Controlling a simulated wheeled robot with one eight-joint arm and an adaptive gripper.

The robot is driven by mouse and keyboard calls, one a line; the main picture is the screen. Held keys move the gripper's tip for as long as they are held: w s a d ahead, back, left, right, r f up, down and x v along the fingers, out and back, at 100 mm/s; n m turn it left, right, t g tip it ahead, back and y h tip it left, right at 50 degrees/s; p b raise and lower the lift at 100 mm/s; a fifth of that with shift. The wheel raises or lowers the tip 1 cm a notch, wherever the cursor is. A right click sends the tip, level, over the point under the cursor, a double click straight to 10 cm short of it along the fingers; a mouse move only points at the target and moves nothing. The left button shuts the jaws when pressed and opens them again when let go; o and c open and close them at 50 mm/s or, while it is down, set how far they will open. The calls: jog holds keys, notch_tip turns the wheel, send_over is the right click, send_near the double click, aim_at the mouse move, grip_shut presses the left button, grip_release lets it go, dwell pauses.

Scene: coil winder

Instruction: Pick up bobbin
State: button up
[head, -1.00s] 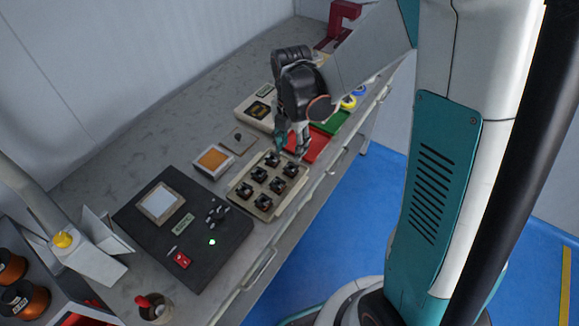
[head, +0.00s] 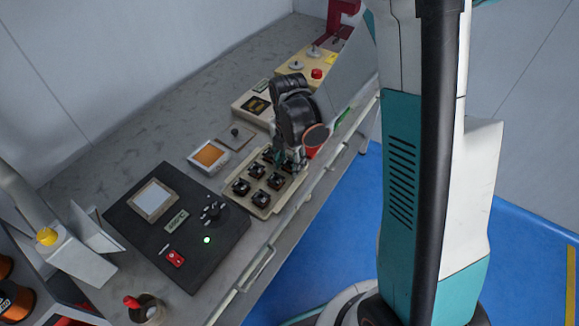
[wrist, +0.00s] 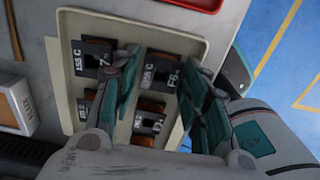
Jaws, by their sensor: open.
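Several dark bobbins with copper windings stand in rows in a cream tray (head: 262,211) on the bench. My gripper (head: 287,163) is low over the tray's far end in the head view and partly hides the bobbins there. In the wrist view, my gripper (wrist: 158,78) is open, with one teal finger on each side of a bobbin (wrist: 160,68) labelled "155 C". The bobbin lies between the fingers, and I cannot tell whether they touch it. Another bobbin (wrist: 91,57) is left of the left finger, inside the tray (wrist: 130,18). Lower bobbins are partly hidden by the gripper.
A black winder panel (head: 190,270) with a small screen and a lit green light is near the tray. An orange-topped box (head: 209,157) and a cream device (head: 247,104) stand behind. A red bin edge (wrist: 195,3) lies past the tray.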

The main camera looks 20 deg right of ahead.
jog(key=c, duration=0.8)
jog(key=shift+r, duration=0.15)
jog(key=shift+c, duration=0.2)
notch_tip(320, 180, up, 20)
jog(key=p, duration=0.7)
jog(key=shift+a+f, duration=0.1)
jog(key=shift+f, duration=0.1)
